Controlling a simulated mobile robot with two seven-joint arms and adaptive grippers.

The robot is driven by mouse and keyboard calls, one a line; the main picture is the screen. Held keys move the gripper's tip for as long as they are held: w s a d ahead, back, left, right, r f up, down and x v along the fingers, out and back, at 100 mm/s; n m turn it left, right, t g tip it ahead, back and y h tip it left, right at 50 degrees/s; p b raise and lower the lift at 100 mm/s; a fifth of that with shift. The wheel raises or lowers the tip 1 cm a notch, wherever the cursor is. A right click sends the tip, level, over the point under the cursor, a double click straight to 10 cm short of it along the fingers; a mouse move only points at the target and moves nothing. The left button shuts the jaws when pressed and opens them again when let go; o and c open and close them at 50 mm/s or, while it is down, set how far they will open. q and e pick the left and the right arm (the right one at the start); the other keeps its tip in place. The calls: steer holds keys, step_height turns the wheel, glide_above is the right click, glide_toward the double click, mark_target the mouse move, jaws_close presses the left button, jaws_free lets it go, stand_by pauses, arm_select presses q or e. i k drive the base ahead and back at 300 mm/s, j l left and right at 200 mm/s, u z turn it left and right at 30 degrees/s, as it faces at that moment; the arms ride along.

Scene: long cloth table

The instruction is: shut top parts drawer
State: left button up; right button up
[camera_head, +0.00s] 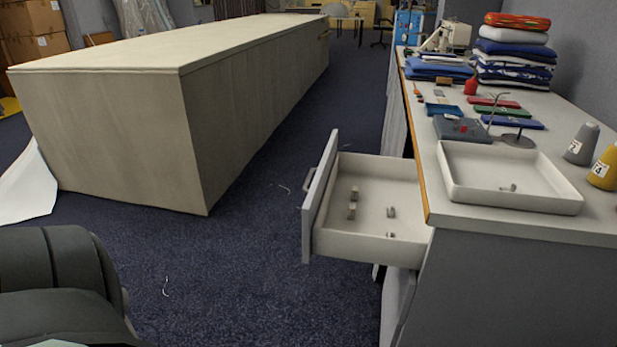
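The top parts drawer (370,232) is pulled out to the left from under the worktop on the right. Its inside is pale, and several small metal parts lie on its floor. Its grey front panel (320,196) faces left and has a handle (308,180) on its outer side. A dark rounded part of my own body fills the lower left corner. Neither of my grippers shows in the head view, and nothing touches the drawer.
The worktop (590,218) carries a white tray (510,203), thread cones (581,145), folded cloth (515,55) and small coloured boxes. A long cloth-covered table (130,140) stands at left.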

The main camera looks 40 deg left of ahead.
mark_target(383, 183)
steer(key=i+j+u, duration=0.1)
steer(key=j, duration=0.3)
steer(key=i+j+u, duration=0.1)
steer(key=j, duration=0.25)
steer(key=i+j+u, duration=0.1)
steer(key=j, duration=0.25)
steer(key=i+j+u, duration=0.15)
steer(key=j, duration=0.2)
steer(key=i+j+u, duration=0.1)
steer(key=j, duration=0.25)
